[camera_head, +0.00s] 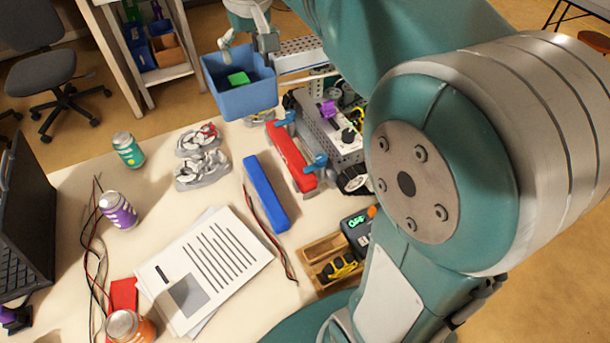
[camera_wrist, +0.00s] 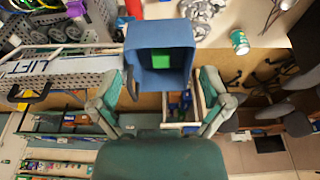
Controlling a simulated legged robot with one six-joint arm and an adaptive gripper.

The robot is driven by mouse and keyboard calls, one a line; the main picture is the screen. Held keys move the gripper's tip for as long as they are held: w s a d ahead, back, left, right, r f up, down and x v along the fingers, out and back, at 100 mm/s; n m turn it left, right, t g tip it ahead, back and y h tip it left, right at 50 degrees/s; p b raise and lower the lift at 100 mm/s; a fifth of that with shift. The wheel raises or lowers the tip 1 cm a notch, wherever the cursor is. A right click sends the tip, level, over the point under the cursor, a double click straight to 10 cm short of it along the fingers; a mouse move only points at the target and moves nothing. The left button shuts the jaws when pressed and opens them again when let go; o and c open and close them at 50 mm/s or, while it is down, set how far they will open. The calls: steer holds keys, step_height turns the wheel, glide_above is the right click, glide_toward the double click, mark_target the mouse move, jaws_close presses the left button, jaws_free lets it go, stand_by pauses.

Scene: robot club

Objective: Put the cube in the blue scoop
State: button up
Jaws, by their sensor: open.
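The green cube (camera_head: 238,79) lies inside the blue scoop (camera_head: 248,101), resting on its floor. The scoop is an open-topped box at the far edge of the table, in front of a wheeled robot. My gripper (camera_head: 246,46) is open and empty, close to the scoop's far rim. In the wrist view the scoop (camera_wrist: 148,77) and the cube (camera_wrist: 159,60) show between and beyond the spread fingers of my gripper (camera_wrist: 176,92). The cube is apart from both fingers. I cannot tell whether a finger touches the rim.
The wheeled robot (camera_head: 325,135) stands right of the scoop. A red bar (camera_head: 292,158), a blue bar (camera_head: 265,193), papers (camera_head: 205,270), cans (camera_head: 128,150) and a wooden tray (camera_head: 322,248) are on the table. A shelf unit (camera_head: 160,75) stands behind; a chair (camera_head: 50,70) is at left.

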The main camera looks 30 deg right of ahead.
steer(key=s+f+t, duration=0.1)
steer(key=s+f, duration=0.4)
steer(key=s, duration=0.5)
steer(key=s+f+t, duration=0.2)
steer(key=s+f, duration=0.4)
steer(key=s, duration=0.5)
